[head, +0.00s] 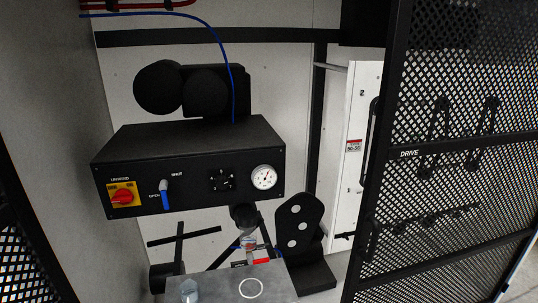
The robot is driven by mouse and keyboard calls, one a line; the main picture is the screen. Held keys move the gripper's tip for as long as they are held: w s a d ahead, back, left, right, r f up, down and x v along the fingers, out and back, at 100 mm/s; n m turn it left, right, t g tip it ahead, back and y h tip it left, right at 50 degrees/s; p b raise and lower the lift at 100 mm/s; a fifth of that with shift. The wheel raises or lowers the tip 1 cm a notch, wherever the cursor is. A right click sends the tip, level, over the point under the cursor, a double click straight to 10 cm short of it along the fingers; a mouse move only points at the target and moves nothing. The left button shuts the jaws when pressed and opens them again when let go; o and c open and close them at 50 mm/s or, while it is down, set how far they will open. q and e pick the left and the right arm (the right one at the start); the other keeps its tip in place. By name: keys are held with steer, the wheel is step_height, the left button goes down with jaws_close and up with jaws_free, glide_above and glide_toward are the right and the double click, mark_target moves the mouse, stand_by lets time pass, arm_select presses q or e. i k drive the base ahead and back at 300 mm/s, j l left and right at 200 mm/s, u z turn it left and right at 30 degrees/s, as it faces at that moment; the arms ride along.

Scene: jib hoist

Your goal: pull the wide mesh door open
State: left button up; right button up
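The wide mesh door (433,152) stands at the right, with a black frame, diamond mesh and a "DRIVE" label on its crossbar. A dark vertical pull handle (371,142) shows along its left edge. The door's left edge is apart from the left side of the enclosure, and the interior is open to view between them. How far the door is swung I cannot tell exactly. Neither of my grippers shows in the head view, and nothing visible is touching the door.
A black control box (190,165) with a red rotary switch (123,196), a blue lever (165,197) and a gauge (264,177) fills the middle. Below it are a grey plate (215,284) and a black bracket (299,226). Another mesh panel (22,255) edges the lower left.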

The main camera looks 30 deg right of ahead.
mark_target(382, 150)
steer(key=z, duration=2.5)
